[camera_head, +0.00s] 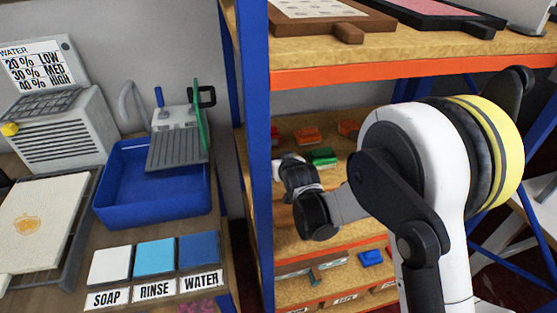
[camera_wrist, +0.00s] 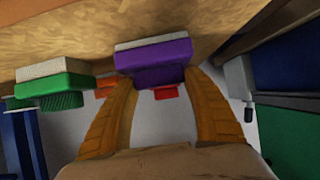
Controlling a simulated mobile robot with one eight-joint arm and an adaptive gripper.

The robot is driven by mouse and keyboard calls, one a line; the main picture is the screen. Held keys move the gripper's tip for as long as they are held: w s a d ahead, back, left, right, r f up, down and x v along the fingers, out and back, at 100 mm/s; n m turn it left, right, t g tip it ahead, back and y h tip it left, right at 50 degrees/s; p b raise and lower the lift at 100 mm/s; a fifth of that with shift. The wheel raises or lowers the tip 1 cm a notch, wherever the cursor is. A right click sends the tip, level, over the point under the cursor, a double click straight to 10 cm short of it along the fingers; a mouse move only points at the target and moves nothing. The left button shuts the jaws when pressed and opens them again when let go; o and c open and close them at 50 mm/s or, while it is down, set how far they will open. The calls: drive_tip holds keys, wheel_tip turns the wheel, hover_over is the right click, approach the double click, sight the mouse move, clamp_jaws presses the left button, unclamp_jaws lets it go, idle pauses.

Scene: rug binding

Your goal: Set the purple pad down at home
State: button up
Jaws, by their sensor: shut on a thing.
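The purple pad (camera_wrist: 155,58) is a block with a pale layer along the side facing the wooden shelf board (camera_wrist: 60,25), in the wrist view. My gripper (camera_wrist: 163,80) has its two orange-brown fingers on either side of the pad and is shut on it. The pale layer is at or very near the board; I cannot tell whether it touches. In the head view my arm reaches into the middle level of the shelf rack (camera_head: 257,150). There, the purple pad and the fingertips are hidden or too small to tell.
A green pad (camera_wrist: 55,83) is close beside the purple one. Orange (camera_wrist: 106,85) and red (camera_wrist: 166,92) pieces show behind. Orange blocks (camera_head: 307,135) sit on the same shelf in the head view. A blue basin (camera_head: 150,205) stands left of the rack's blue post (camera_head: 254,100).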

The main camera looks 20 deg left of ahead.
drive_tip(key=o, duration=1.3)
drive_tip(key=shift+f, duration=0.1)
drive_tip(key=shift+c, duration=0.2)
